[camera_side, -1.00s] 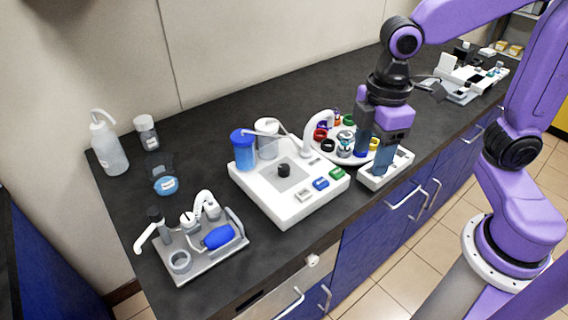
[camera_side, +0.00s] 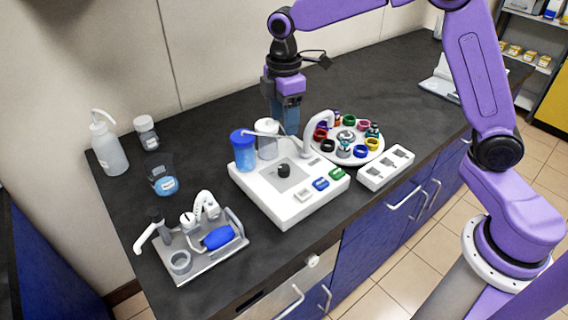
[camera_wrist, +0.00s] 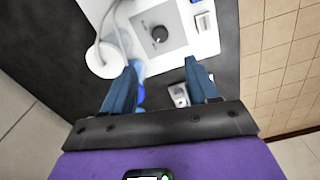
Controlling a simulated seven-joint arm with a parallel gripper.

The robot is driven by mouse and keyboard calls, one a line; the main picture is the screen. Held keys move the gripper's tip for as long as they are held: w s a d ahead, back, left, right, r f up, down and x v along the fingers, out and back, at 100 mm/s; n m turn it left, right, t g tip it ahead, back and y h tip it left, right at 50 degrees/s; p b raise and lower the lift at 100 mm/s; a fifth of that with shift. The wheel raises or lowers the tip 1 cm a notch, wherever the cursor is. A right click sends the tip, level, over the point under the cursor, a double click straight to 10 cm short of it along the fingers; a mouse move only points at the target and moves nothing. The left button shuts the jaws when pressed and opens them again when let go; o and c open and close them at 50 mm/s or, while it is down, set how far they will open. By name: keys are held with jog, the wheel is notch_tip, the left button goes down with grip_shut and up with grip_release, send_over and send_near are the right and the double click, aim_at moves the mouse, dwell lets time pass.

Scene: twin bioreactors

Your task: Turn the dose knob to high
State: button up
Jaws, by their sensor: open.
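The dose knob is a small black knob (camera_side: 284,170) on a grey square panel on top of the white bioreactor unit (camera_side: 277,208). It also shows in the wrist view (camera_wrist: 160,34), above and between the fingers. A blue vessel (camera_side: 243,150) and a clear white-capped vessel (camera_side: 267,139) stand at the unit's back edge. My gripper (camera_side: 286,128) is above and behind the unit, pointing down, apart from the knob. In the wrist view its blue fingers (camera_wrist: 160,90) are spread with nothing held. Markings around the knob are too small to read.
Blue, green and white buttons (camera_side: 321,184) line the unit's front right edge. A curved white arm (camera_side: 316,132) rises beside a carousel of coloured rings (camera_side: 372,156). A white slotted block (camera_side: 385,168), a grey tool tray (camera_side: 205,252) and a wash bottle (camera_side: 108,145) stand apart.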

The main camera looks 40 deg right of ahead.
aim_at(284, 167)
notch_tip(284, 167, down, 14)
jog(key=shift+f, duration=0.15)
dwell(0.3)
jog(key=c, duration=1)
